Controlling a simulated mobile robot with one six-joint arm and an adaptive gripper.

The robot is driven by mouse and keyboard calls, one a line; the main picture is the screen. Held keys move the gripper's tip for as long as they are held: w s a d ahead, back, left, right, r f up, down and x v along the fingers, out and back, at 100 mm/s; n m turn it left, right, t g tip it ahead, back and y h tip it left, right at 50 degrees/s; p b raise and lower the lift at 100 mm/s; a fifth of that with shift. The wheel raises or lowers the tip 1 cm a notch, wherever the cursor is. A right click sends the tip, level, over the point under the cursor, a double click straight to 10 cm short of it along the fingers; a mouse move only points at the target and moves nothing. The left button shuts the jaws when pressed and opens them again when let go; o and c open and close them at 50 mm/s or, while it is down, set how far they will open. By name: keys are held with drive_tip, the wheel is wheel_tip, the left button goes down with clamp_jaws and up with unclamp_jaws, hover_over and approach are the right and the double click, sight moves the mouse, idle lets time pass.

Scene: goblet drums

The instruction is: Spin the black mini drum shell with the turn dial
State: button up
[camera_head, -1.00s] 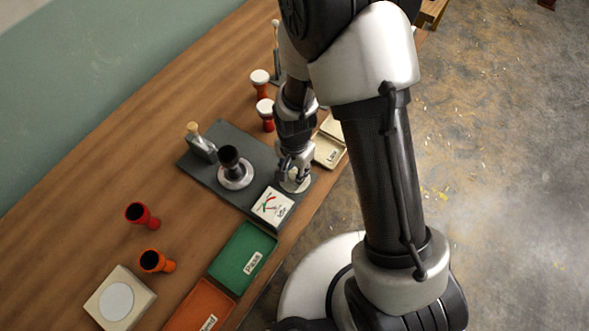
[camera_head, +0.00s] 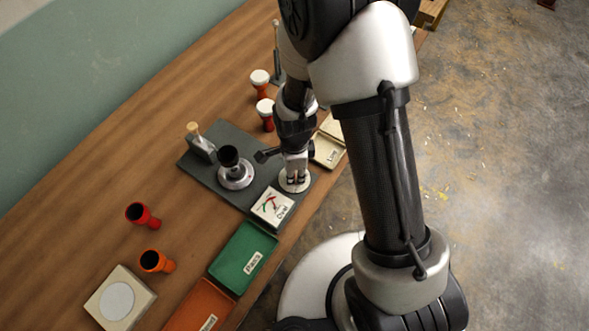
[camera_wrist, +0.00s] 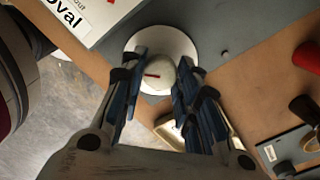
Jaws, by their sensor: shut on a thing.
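The black mini drum shell (camera_head: 229,157) stands upright on a round silver turntable (camera_head: 236,180) on a dark grey base plate (camera_head: 262,157). The turn dial is a pale knob (camera_wrist: 158,74) with a red line on a white disc (camera_wrist: 181,43); the disc also shows in the head view (camera_head: 295,187), at the plate's right end. My gripper (camera_wrist: 161,68) points down over the dial, its fingers on either side of the knob and shut on it. In the head view my gripper (camera_head: 296,178) hides most of the knob.
A gauge box (camera_head: 272,206) labelled "Oval" stands beside the dial. A green tray (camera_head: 242,259), an orange tray (camera_head: 198,308) and a cream tray (camera_head: 329,152) lie along the table edge.

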drive_tip(key=shift+m, duration=0.5)
drive_tip(key=o, duration=1.1)
drive_tip(key=shift+r, duration=0.1)
wheel_tip(320, 180, up, 12)
drive_tip(key=shift+f, duration=0.1)
idle(0.4)
